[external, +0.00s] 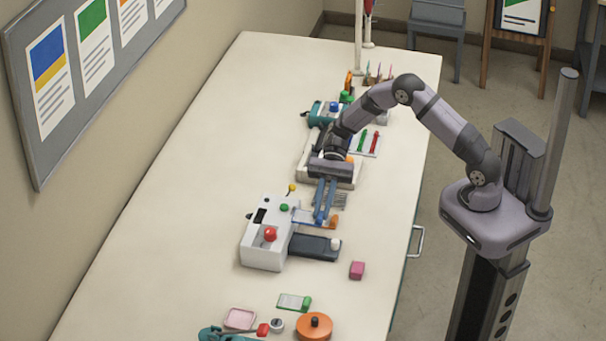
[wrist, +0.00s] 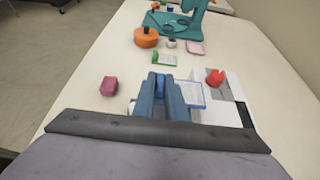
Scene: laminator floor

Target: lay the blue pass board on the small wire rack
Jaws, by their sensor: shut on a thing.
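The blue pass board (external: 306,217) is a pale, flat piece with a blue edge and an orange end piece, held above the table beside the white machine. My gripper (external: 320,217) is shut on it near its orange end. In the wrist view, the board (wrist: 190,94) sticks out to the right of my blue fingers (wrist: 165,84), which hide part of it. The small wire rack (external: 339,200) is grey and stands just behind and right of my fingers, partly covered by them. I cannot make out the rack in the wrist view.
A white machine (external: 262,245) with a red button and a dark tray (external: 316,247) stands in front of the board. A pink block (external: 357,270) lies to the right. A green-ended board (external: 293,302) and an orange round thing (external: 314,327) are nearer the camera. The right table edge is clear.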

